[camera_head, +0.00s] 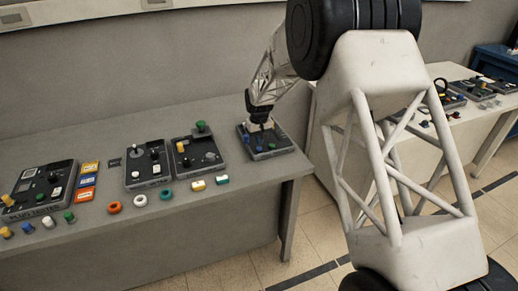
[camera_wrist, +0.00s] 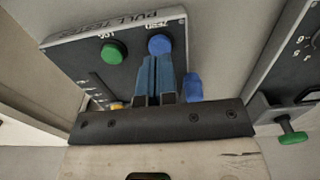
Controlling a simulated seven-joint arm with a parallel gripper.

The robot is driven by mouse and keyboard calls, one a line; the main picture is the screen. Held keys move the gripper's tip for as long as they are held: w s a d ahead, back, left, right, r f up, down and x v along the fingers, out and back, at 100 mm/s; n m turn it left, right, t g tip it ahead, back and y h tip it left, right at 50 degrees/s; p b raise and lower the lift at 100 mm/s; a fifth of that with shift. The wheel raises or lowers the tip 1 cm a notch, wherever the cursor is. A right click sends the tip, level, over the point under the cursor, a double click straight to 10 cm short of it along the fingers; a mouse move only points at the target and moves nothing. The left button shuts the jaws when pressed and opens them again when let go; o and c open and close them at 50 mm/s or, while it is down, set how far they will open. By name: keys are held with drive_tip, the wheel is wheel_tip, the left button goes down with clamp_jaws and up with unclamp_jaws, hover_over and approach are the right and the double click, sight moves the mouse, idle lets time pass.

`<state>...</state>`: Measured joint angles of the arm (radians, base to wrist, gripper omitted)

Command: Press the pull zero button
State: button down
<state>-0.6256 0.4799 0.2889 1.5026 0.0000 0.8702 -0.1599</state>
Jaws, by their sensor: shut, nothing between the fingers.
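The pull tester panel (camera_head: 283,150) is a dark sloped box at the right end of the near table. In the wrist view its face (camera_wrist: 80,66) shows upside-down PULL TESTER lettering, a round green button (camera_wrist: 114,52) and a round blue button (camera_wrist: 160,45). A small upside-down label beside the blue button seems to read ZERO. My gripper (camera_wrist: 158,60) is shut and empty, its blue fingers pointing at the blue button. The tips overlap its lower edge in the picture; I cannot tell whether they touch. In the head view my gripper (camera_head: 261,125) is over the panel.
A blue knob (camera_wrist: 193,87) stands close right of my fingers in the wrist view. Other control boxes (camera_head: 150,165) and loose coloured parts (camera_head: 115,207) lie to the left on the table. A wall runs behind, and a second table with devices stands right.

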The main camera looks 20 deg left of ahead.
sight(259, 148)
drive_tip(key=shift+f, duration=1.3)
idle(1.2)
drive_tip(key=shift+r, duration=3.2)
